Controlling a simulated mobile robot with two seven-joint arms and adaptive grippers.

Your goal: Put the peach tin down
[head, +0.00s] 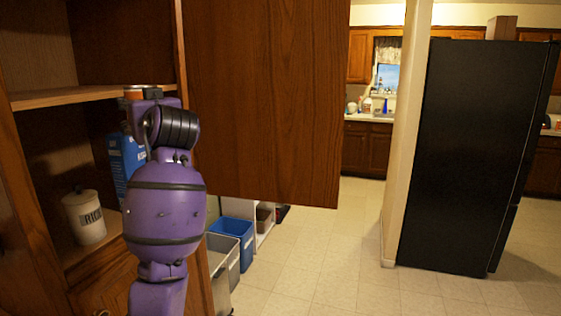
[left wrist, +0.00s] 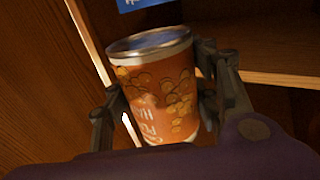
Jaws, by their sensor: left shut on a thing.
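The peach tin (left wrist: 158,92) is an orange can with a silver rim and pale fruit pictures, seen close up in the left wrist view. My left gripper (left wrist: 163,84) is shut on it, with one finger on each side. The tin looks tilted in that view. In the head view, only a small orange part of the tin (head: 133,93) shows past my left gripper (head: 147,95), near the right end of the upper shelf (head: 60,96). My wrist hides the rest. I cannot tell whether the tin touches the shelf. My right gripper is not in view.
An open wooden door (head: 265,100) stands just right of my arm. A blue box (head: 118,160) and a white lidded canister (head: 84,217) stand on the lower shelf. Bins (head: 236,232) sit on the floor. A black fridge (head: 470,150) is at right, with open floor before it.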

